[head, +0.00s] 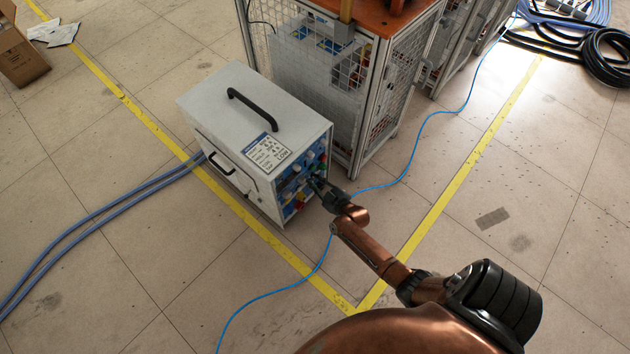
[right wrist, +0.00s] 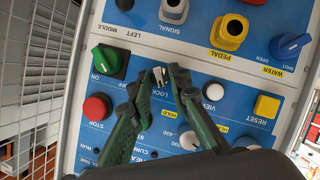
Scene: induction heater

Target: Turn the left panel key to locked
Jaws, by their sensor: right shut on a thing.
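The heater's blue control panel (head: 300,183) is on the front face of a white box in the head view, and it fills much of the right wrist view (right wrist: 135,72), where its lettering is upside down. My right gripper (head: 318,184) reaches the panel from the lower right. In the right wrist view, the gripper (right wrist: 168,72) has its two green fingers closed in around a small silver key (right wrist: 159,76) near the "LOCK" lettering. The fingers partly hide the key, so its exact angle cannot be told. My left gripper is not in view.
A green knob (right wrist: 109,59), a red stop button (right wrist: 96,107) and a white knob (right wrist: 214,91) are close to the fingers. A mesh cage (head: 340,90) stands behind the box. A blue cable (head: 318,268) crosses the floor near my arm.

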